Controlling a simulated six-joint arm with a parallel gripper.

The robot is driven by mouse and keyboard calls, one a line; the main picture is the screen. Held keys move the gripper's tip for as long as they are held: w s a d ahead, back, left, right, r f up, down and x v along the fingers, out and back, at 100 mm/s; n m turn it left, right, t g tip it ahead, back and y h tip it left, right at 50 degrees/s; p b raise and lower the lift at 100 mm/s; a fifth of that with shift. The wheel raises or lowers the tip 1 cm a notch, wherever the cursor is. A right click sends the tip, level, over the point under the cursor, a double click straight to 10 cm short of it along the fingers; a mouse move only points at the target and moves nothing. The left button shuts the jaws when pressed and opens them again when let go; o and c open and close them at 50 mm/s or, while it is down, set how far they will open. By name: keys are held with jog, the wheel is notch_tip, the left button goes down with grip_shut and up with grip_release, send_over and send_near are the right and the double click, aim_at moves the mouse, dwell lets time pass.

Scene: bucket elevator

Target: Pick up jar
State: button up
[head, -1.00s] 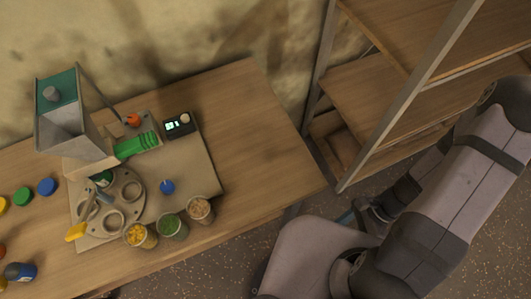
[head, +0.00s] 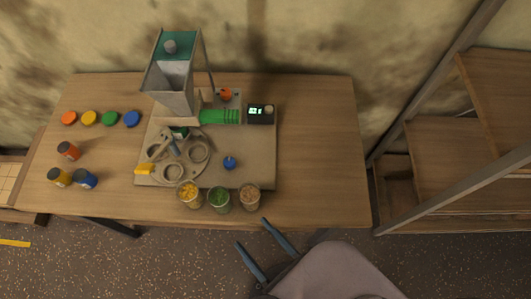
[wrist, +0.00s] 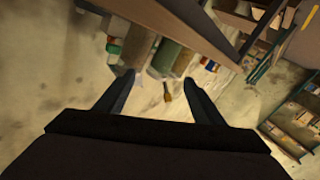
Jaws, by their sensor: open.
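Three small jars stand at the left of the table: an orange-marked jar (head: 69,151), a yellow-marked jar (head: 60,177) and a blue-marked jar (head: 84,179). A green-marked jar (head: 181,132) sits in the rotary holder under the hopper, partly hidden. My gripper (head: 251,232) is open and empty at the table's front edge, right of the jars and close to the granule cups. In the wrist view my gripper (wrist: 159,77) shows two spread fingers with nothing held between them. Cylindrical containers (wrist: 166,57) appear beyond the fingertips; I cannot tell which they are.
Cups of yellow (head: 188,194), green (head: 219,200) and tan granules (head: 249,196) line the front edge. The hopper (head: 175,88) and rotary holder (head: 198,152) stand mid-table. Several coloured lids (head: 110,118) lie at the back left. The table's right side is clear; a shelf (head: 450,135) stands beyond.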

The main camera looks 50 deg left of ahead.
aim_at(254, 202)
jog(key=w+a+m+t, duration=0.1)
jog(key=m, duration=0.1)
jog(key=w+a+r+m+t, duration=0.1)
jog(key=w+m+t, duration=0.1)
jog(key=w+r+m+t+h, duration=0.1)
jog(key=m, duration=0.2)
jog(key=shift+w+a+r+t, duration=0.15)
jog(key=shift+a+r+t, duration=0.1)
jog(key=shift+a+t, duration=0.15)
jog(key=shift+a, duration=0.1)
jog(key=shift+p+x, duration=0.3)
jog(key=shift+x, duration=0.65)
jog(key=shift+w+a+r+p, duration=0.2)
jog(key=shift+a+p, duration=0.4)
jog(key=shift+a, duration=0.05)
jog(key=p+x, duration=0.1)
jog(key=x, duration=0.1)
jog(key=shift+a, duration=0.3)
jog(key=shift+w+a+f+p, duration=0.1)
jog(key=shift+w+a+p, duration=0.1)
jog(key=shift+a+p, duration=0.3)
jog(key=shift+c, duration=0.2)
